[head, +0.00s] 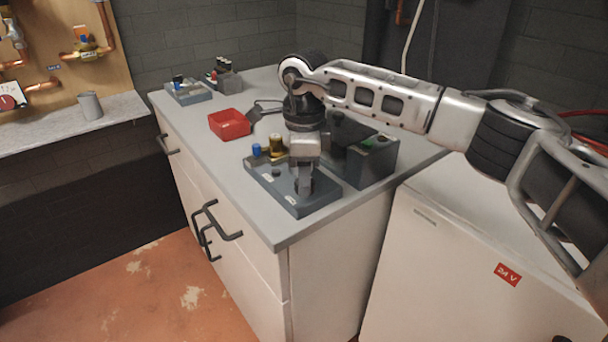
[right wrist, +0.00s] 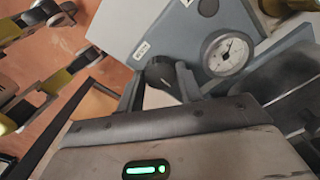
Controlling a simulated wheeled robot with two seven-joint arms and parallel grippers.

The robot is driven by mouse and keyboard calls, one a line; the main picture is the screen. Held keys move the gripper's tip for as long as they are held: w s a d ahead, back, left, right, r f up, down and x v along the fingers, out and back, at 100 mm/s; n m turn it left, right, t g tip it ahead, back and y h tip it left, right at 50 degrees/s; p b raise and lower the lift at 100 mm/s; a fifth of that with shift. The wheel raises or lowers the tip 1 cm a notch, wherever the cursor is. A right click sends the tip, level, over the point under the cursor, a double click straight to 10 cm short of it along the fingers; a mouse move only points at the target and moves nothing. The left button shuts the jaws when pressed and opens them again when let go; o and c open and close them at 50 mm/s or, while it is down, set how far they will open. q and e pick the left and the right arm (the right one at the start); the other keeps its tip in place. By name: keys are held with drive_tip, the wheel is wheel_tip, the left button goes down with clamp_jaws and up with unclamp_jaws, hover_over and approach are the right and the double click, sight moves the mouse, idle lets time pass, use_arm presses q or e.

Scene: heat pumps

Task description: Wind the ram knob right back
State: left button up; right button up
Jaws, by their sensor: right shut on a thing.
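The ram knob (right wrist: 159,72) is black and round and sits on a blue-grey unit (head: 277,187) on the bench. In the right wrist view it is between the two fingers of my right gripper (head: 304,188), which is shut on it. In the head view the fingers point straight down at the unit and hide most of the knob. A round white dial gauge (right wrist: 228,54) is beside the knob in the right wrist view. Small labels lie on the unit's face.
The grey bench top (head: 207,146) also holds a red tray (head: 229,125), a dark box with a green part (head: 373,158) and small units at the back. Blue (head: 256,150) and brass (head: 276,144) parts stand at the unit's rear. A white cabinet (head: 455,262) stands right.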

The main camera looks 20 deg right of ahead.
drive_tip(key=shift+r+n, duration=0.1)
drive_tip(key=shift+n, duration=0.2)
drive_tip(key=o, duration=1)
wheel_tip(320, 180, up, 16)
drive_tip(key=shift+f, duration=0.1)
